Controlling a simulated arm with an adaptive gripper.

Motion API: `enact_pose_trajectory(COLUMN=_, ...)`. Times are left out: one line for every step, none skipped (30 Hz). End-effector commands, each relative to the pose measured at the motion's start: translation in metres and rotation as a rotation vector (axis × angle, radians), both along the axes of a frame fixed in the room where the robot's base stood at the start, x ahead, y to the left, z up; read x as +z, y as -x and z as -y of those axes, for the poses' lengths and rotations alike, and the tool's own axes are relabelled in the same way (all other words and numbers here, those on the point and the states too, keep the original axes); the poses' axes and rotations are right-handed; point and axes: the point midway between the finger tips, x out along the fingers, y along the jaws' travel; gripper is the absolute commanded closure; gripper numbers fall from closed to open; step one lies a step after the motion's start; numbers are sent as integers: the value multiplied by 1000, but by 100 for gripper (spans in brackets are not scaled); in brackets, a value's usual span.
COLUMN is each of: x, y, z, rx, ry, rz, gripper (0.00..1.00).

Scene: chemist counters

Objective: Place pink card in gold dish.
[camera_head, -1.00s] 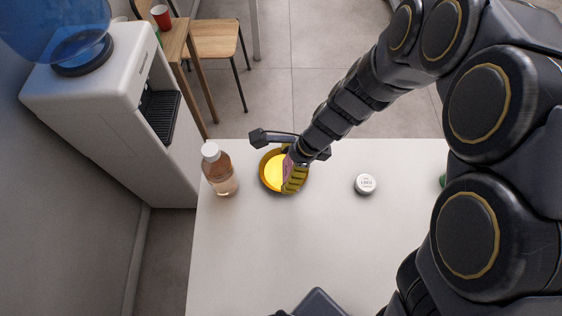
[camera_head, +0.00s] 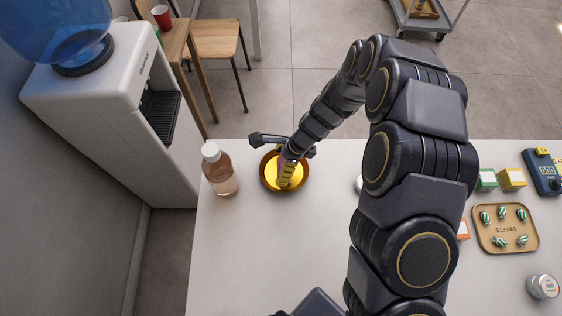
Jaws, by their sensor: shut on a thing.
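The gold dish (camera_head: 264,174) stands on the white counter near its far left part, with a bright yellow inside. My gripper (camera_head: 285,182) points down over the middle of the dish, its yellow-and-black fingers inside the dish's outline. It is shut on the pink card (camera_head: 280,166), of which only a thin pink sliver shows beside the fingers. The rest of the card is hidden by the gripper. I cannot tell whether the card touches the dish floor.
A bottle with brownish liquid (camera_head: 219,171) stands close left of the dish. A tray of striped sweets (camera_head: 507,246), small boxes (camera_head: 512,179), a blue device (camera_head: 545,174) and a round tin (camera_head: 542,287) are at the right. The front left counter is mostly clear.

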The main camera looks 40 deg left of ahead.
Motion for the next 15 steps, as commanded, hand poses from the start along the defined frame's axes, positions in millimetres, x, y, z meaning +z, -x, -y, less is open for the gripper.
enact_pose_trajectory(x=0, y=0, z=0, rx=0, ry=0, rz=0, gripper=55)
enact_pose_trajectory(x=0, y=0, z=0, rx=0, ry=0, rz=0, gripper=55)
enact_pose_trajectory(x=0, y=0, z=0, rx=-1, ry=0, rz=0, gripper=55)
enact_pose_trajectory(x=-1, y=0, z=0, rx=-1, ry=1, rz=-1, gripper=55)
enact_pose_trajectory(x=-2, y=0, z=0, rx=-1, ry=1, rz=-1, gripper=55)
enact_pose_trajectory(x=-2, y=0, z=0, rx=-1, ry=1, rz=-1, gripper=21)
enact_pose_trajectory(x=-2, y=0, z=0, rx=-1, ry=1, rz=-1, gripper=9)
enact_pose_trajectory(x=-2, y=0, z=0, rx=-1, ry=1, rz=-1, gripper=0)
enact_pose_trajectory(x=-2, y=0, z=0, rx=-1, ry=1, rz=-1, gripper=0)
enact_pose_trajectory(x=-2, y=0, z=0, rx=-1, ry=1, rz=-1, gripper=0)
enact_pose_trajectory(x=-2, y=0, z=0, rx=-1, ry=1, rz=-1, gripper=0)
enact_pose_trajectory(x=-2, y=0, z=0, rx=-1, ry=1, rz=-1, gripper=0)
enact_pose_trajectory(x=-2, y=0, z=0, rx=-1, ry=1, rz=-1, gripper=0)
enact_pose_trajectory(x=-2, y=0, z=0, rx=-1, ry=1, rz=-1, gripper=0)
enact_pose_trajectory(x=-2, y=0, z=0, rx=-1, ry=1, rz=-1, gripper=0)
